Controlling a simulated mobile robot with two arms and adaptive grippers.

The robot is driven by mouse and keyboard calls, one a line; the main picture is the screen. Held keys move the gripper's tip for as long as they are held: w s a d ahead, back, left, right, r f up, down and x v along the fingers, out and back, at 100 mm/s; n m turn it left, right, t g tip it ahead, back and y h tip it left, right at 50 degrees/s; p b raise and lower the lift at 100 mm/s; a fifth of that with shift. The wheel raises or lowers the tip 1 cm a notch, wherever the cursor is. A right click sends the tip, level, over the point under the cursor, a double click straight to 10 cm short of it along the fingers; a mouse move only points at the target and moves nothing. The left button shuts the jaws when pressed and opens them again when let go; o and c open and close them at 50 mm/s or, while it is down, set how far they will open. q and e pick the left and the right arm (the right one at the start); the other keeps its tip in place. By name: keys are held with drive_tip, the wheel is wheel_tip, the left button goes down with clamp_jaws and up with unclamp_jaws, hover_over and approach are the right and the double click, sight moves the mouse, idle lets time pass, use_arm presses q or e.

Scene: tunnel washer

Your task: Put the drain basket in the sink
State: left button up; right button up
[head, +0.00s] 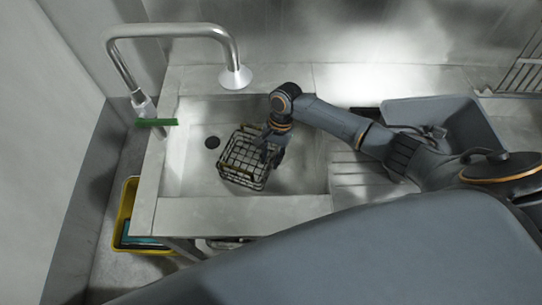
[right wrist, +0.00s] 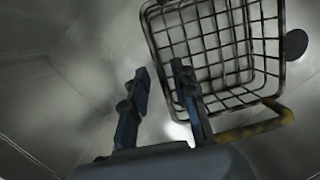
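The drain basket (head: 242,164), a dark wire basket with yellowish handles, is inside the sink (head: 190,180), to the right of the drain hole. In the right wrist view the wire basket (right wrist: 215,45) fills the upper right, with one yellow handle low on its right. My right gripper (head: 268,150) is down in the sink at the basket's right side. Its fingers (right wrist: 160,78) are apart, with one overlapping the basket's edge in the picture and the other outside it. I see nothing clamped between them; contact is unclear. My left gripper is out of view.
A tall faucet (head: 175,31) arches over the sink's back left, with a green piece (head: 156,122) at its base. The dark drain hole (head: 212,142) lies left of the basket. A grey bin (head: 455,115) stands on the right counter. A yellow bin (head: 125,210) is at lower left.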

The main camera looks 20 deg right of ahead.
drive_tip(key=v, duration=1.2)
